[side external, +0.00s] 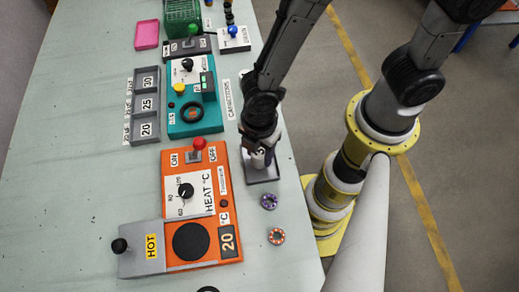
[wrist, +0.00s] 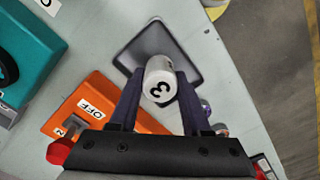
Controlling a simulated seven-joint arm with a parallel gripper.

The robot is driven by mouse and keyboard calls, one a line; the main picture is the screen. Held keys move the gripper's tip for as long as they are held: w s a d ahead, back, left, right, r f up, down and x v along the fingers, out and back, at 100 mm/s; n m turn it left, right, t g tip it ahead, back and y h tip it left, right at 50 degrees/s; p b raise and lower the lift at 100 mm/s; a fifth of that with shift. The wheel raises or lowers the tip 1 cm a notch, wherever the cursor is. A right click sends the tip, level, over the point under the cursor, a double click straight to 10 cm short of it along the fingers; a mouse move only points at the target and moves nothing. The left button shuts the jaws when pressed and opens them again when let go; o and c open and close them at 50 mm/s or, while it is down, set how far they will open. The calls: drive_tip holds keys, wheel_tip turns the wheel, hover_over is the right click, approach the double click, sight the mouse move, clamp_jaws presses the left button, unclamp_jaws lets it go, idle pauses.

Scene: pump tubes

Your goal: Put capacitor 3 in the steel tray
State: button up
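Capacitor 3 (wrist: 159,84) is a pale grey cylinder with a black "3" on its end, between my gripper's fingertips (wrist: 160,74) in the wrist view. The fingers appear closed against its sides. In the side view, the capacitor (side external: 259,159) shows below my gripper (side external: 260,146), partly covered by the fingers. The grey, square steel tray (side external: 265,180) lies directly beneath; it also shows in the wrist view (wrist: 150,37). The capacitor is over or in this tray; I cannot tell whether its base touches the tray floor.
The orange heater panel (side external: 222,167) with a red lever (side external: 199,143) stands close left of the tray. A teal device (side external: 196,125) is farther back. A purple ring (side external: 268,201) and an orange ring (side external: 276,236) lie near the table edge. Numbered grey bins (side external: 147,103) stand at left.

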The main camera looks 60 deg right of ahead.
sight(260, 151)
drive_tip(key=o, duration=0.4)
drive_tip(key=shift+o, duration=0.2)
drive_tip(key=shift+r, duration=0.15)
drive_tip(key=w+d+r+m+t, duration=0.1)
drive_tip(key=d+r+m, duration=0.1)
drive_tip(key=r, duration=0.7)
drive_tip(key=w+d+r+m, duration=0.1)
drive_tip(key=d+r+m, duration=0.15)
drive_tip(key=r, duration=0.55)
drive_tip(key=s+d+r+m+t, duration=0.2)
drive_tip(key=d+r+m, duration=0.3)
drive_tip(key=d, duration=0.3)
drive_tip(key=s+d+r+m+t, duration=0.2)
drive_tip(key=d+r+m, duration=0.3)
drive_tip(key=d+m, duration=0.3)
drive_tip(key=shift+s+d+r+t, duration=0.2)
drive_tip(key=shift+s+t, duration=0.1)
drive_tip(key=shift+s, duration=0.6)
drive_tip(key=shift+m, duration=0.25)
